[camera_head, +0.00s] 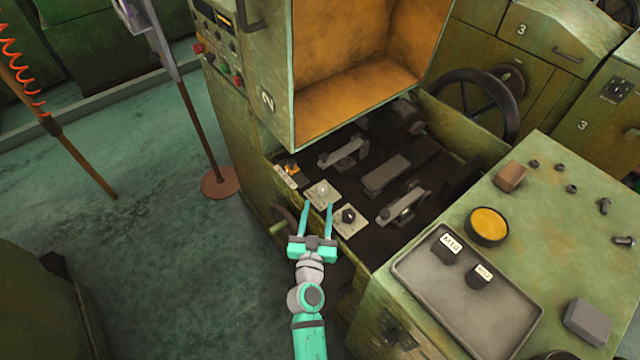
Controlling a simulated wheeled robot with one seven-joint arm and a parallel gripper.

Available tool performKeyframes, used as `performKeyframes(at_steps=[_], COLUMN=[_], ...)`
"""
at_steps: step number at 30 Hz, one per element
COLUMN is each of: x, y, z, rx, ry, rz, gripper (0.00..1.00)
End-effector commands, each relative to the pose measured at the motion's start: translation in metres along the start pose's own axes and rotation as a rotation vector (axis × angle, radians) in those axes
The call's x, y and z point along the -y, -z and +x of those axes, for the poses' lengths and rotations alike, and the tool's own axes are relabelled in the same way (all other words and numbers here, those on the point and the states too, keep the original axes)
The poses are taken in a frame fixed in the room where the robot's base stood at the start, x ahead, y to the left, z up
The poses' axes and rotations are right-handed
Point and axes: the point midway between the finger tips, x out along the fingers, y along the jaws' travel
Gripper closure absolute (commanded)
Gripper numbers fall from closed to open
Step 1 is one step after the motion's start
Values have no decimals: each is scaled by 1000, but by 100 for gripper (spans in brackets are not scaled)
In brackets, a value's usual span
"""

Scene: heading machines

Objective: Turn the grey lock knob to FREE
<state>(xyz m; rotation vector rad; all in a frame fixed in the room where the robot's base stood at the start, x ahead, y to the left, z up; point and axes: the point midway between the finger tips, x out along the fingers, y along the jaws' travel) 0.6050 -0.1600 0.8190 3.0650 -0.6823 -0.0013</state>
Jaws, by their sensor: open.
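The grey lock knob (323,190) sits on a small pale plate at the near left edge of the machine's open bay. The knob is small here, and I cannot read its marks or tell which way it points. My gripper (318,206) is open, its two teal fingers reaching toward this plate. The fingertips lie at the near side of the knob, one to each side in the picture. I cannot tell whether they touch the plate, and nothing shows between them.
A second plate with a black knob (348,216) lies close to the right finger. An orange switch (291,169) is just beyond on the left. The raised orange-lined hood (345,90) stands over the bay. A grey tray (468,310) lies on the right bench top.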

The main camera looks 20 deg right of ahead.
Motion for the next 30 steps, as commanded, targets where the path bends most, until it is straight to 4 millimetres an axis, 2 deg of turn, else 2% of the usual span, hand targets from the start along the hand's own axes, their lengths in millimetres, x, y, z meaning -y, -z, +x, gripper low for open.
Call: performKeyframes(at_steps=[9, 15, 21, 29, 30], x=[-4, 0, 2, 1, 1], y=[1, 0, 0, 0, 0], z=[56, 80, 89, 90, 90], rx=[-2, 0, 1, 1, 1], ry=[-7, 0, 3, 1, 1], rz=[1, 1, 1, 1, 1], gripper=[57, 57, 57, 57, 64])
